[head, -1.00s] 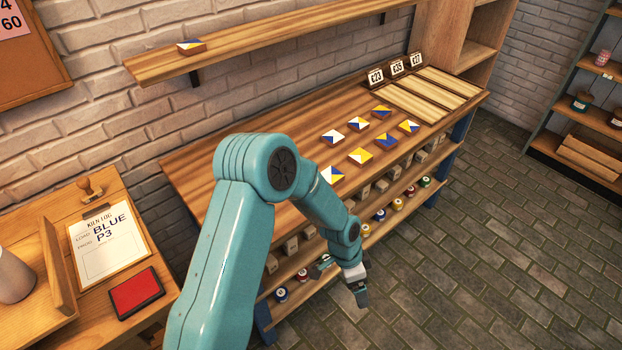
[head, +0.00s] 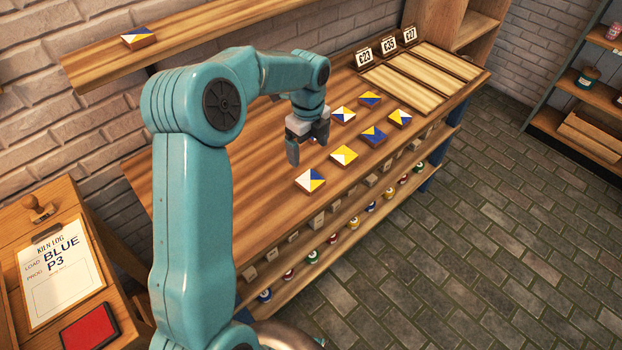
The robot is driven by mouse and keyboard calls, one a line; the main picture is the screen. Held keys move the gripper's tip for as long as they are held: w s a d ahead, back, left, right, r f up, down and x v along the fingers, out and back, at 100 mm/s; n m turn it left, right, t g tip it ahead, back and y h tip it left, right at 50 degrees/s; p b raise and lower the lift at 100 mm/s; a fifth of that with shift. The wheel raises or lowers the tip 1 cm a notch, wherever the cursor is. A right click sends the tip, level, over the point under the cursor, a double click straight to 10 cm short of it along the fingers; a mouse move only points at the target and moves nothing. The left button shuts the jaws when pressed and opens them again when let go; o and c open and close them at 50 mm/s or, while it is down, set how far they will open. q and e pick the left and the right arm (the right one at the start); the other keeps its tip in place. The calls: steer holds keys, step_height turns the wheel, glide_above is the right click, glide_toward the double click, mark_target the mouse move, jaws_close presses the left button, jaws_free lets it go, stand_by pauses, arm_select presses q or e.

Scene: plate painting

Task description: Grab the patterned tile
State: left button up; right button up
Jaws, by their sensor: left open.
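Several small square patterned tiles lie on the wooden workbench (head: 215,205). A white, blue and yellow tile (head: 310,180) is nearest, with a yellow and white tile (head: 344,155), a mostly blue tile (head: 374,135) and a yellow, blue and white tile (head: 399,118) beyond it. Behind them are a blue and yellow tile (head: 370,98) and a white and blue tile (head: 343,115). Another patterned tile (head: 138,38) sits on the wall shelf. My left gripper (head: 308,150) is open and empty, pointing down above the bench, left of the tiles. My right gripper is out of view.
The wall shelf (head: 235,22) runs above the bench's back. Price signs (head: 389,46) and pale wooden panels (head: 420,75) are at the bench's far end. Small paint pots (head: 331,237) line the lower shelf. A kiln log clipboard (head: 62,270) lies at left.

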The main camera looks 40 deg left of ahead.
mark_target(310, 180)
arm_select(q)
steer(key=f, duration=0.1)
steer(key=s+f, duration=0.1)
steer(key=f, duration=0.1)
steer(key=shift+s+d+f, duration=0.25)
steer(key=shift+d+f, duration=0.05)
steer(key=shift+d, duration=0.1)
steer(key=shift+a+f, duration=0.1)
steer(key=shift+f, duration=0.25)
steer(key=f, duration=0.2)
steer(key=d+f, duration=0.1)
steer(key=f, duration=0.1)
steer(key=shift+w+f+p, duration=0.1)
steer(key=shift+f+p, duration=0.15)
steer(key=shift+p, duration=0.1)
steer(key=shift+a+f, duration=0.1)
steer(key=shift+f, duration=0.25)
steer(key=shift+w+f, duration=0.15)
steer(key=shift+w, duration=0.15)
steer(key=shift+s, duration=0.25)
steer(key=c, duration=1.2)
steer(key=shift+w, duration=0.15)
